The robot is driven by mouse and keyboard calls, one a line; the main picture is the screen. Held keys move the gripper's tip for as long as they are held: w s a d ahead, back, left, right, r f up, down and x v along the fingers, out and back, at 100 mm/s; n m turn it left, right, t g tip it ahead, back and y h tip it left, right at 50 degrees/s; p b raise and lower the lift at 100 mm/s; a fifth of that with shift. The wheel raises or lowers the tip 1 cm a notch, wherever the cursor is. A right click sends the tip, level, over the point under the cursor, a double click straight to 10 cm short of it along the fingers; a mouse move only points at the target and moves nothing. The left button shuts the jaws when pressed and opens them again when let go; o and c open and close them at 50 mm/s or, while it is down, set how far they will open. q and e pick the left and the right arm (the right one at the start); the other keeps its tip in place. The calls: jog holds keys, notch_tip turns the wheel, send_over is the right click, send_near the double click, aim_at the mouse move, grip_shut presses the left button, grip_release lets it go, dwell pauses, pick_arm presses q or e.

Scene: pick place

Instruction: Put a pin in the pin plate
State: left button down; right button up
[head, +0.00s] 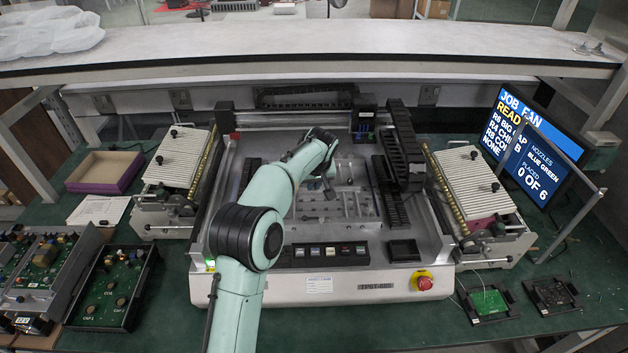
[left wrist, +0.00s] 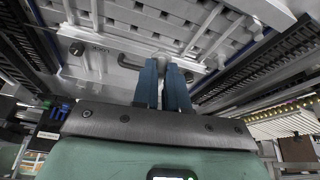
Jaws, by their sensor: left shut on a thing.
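My left arm reaches over the machine in the head view, with its gripper (head: 328,190) low over the silver plate (head: 352,208) in the machine's bed. I take this plate with its slots and small metal parts to be the pin plate; it also fills the upper part of the left wrist view (left wrist: 113,58). In that view the two blue fingers of the left gripper (left wrist: 166,66) are close together, pointing at the plate. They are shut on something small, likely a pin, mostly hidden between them. I cannot tell whether it touches the plate. My right gripper is not in view.
A black cable chain (head: 402,140) stands right of the plate. Slatted feeder banks flank the machine, left (head: 178,157) and right (head: 473,180). A monitor (head: 532,145) stands at the right. A purple box (head: 105,172) and circuit boards (head: 108,285) lie at the left.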

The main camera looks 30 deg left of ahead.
pick_arm(q)
jog(key=shift+f+b, duration=1)
jog(key=shift+f, duration=1.85)
jog(key=shift+d+f, duration=0.1)
jog(key=shift+f, duration=0.75)
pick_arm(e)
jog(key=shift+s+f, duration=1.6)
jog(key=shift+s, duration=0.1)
pick_arm(q)
jog(key=shift+f, duration=0.1)
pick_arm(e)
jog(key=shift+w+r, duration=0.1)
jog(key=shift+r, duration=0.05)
pick_arm(q)
jog(key=c, duration=1.1)
grip_release()
jog(key=c, duration=0.3)
jog(key=shift+c, duration=0.2)
jog(key=shift+r+p, duration=1.2)
jog(key=shift+r, duration=2.35)
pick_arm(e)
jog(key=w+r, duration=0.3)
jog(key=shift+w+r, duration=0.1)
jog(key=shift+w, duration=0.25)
